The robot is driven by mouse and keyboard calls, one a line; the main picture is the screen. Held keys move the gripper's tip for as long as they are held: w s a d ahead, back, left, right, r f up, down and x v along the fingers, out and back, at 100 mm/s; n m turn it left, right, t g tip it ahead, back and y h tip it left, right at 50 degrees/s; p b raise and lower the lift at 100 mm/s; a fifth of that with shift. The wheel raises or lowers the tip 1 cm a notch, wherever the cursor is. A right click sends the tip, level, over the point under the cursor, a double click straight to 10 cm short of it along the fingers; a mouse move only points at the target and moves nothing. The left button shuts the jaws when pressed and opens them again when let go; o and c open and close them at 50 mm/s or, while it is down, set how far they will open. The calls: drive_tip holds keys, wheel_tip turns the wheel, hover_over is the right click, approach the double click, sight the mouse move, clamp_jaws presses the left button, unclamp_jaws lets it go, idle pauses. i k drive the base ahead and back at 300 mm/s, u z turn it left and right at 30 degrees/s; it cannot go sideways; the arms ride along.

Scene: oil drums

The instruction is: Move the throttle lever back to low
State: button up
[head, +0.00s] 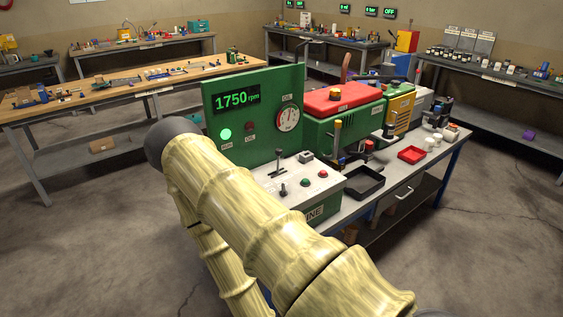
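A green control panel (253,110) shows "1750 rpm" on its lit display (237,97), with a round dial gauge (287,118) beside it. In front of it is a pale control box (318,187). A black lever (279,163) stands upright from a slot on its top, near the panel; it looks like the throttle lever, but its label is too small to read. A shorter dark lever (283,189) stands nearer, close to a green button and a red button. My arm crosses the foreground and hides the box's left side. My gripper is not in view.
A green lamp is lit on the panel. Other workbenches line the walls. The grey floor is open at left.

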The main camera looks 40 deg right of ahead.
sight(279, 151)
drive_tip(key=k, duration=0.25)
drive_tip(key=z, duration=0.75)
